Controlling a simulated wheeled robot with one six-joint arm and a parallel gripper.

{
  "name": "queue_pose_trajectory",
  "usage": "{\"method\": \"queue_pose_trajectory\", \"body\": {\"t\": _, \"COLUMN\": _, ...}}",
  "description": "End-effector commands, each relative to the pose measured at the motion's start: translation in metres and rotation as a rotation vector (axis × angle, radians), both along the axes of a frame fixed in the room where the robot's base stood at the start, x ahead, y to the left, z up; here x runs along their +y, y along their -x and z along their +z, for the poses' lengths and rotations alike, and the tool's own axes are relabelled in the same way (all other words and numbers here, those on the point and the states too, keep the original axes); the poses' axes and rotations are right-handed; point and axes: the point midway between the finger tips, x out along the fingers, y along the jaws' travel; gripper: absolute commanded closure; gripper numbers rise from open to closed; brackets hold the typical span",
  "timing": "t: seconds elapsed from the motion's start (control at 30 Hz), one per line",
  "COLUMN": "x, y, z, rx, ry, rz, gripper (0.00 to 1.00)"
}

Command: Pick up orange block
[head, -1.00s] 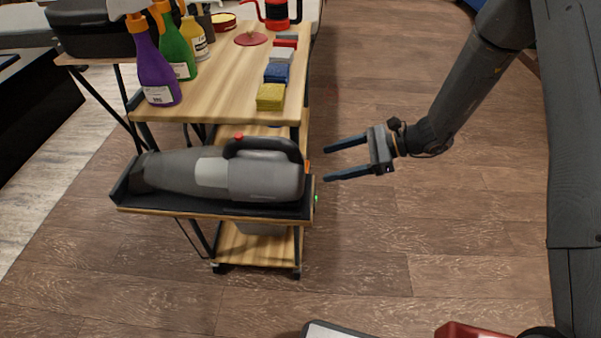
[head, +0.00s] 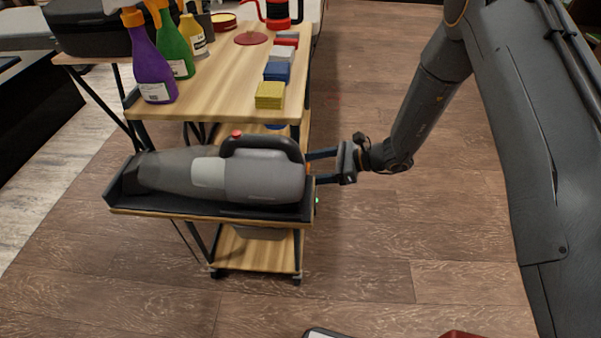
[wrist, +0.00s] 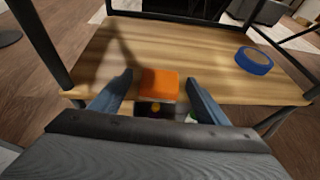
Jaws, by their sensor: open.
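The orange block (wrist: 159,84) shows in the wrist view on a wooden shelf of the cart, near its edge. My gripper (wrist: 160,80) is open, with one blue finger on each side of the block; I cannot tell whether either finger touches it. In the head view my gripper (head: 314,167) reaches in at the right side of the cart, behind the end of the grey vacuum. Only a small orange bit of the block (head: 308,169) shows there, between the fingers; the rest is hidden by the vacuum.
A grey handheld vacuum (head: 225,179) lies in a black tray (head: 125,192) at the cart's front. The cart top (head: 215,85) carries spray bottles and several coloured blocks. A blue tape roll (wrist: 253,60) lies on the shelf. The floor right of the cart is clear.

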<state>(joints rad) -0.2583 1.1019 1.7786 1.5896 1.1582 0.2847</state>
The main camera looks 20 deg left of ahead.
Motion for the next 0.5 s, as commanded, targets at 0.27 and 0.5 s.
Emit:
{"method": "queue_pose_trajectory", "body": {"t": 0.27, "x": 0.0016, "y": 0.0, "z": 0.0, "rx": -0.001, "ry": 0.0, "rz": 0.0, "gripper": 0.4}}
{"method": "queue_pose_trajectory", "body": {"t": 0.5, "x": 0.0015, "y": -0.0001, "z": 0.0001, "rx": -0.001, "ry": 0.0, "rz": 0.0, "gripper": 0.76}}
